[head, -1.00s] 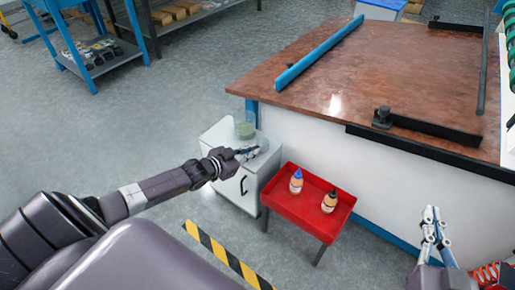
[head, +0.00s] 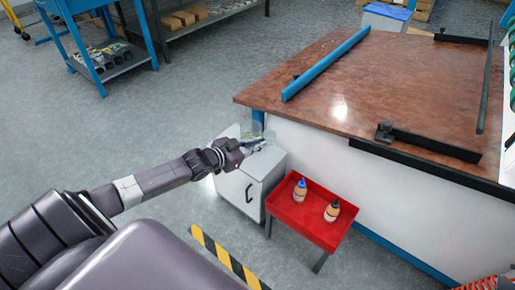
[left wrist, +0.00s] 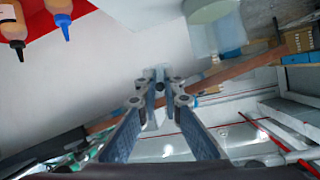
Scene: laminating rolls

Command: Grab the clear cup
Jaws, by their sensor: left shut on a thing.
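My left gripper (head: 257,144) reaches over the white cabinet top and is shut on the clear cup (head: 269,138). The cup is see-through and faint, so its outline is hard to make out. In the left wrist view the two fingers (left wrist: 160,84) come close together at their tips, with see-through surfaces around them. A second pale, greenish clear vessel (left wrist: 213,22) shows at the top right of that view. My right gripper is not in view.
The white cabinet (head: 233,187) stands beside a red tray stand (head: 312,222) holding a blue-capped bottle (head: 300,190) and a black-capped bottle (head: 332,211). A large brown-topped table (head: 390,90) is behind. Open floor lies to the left.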

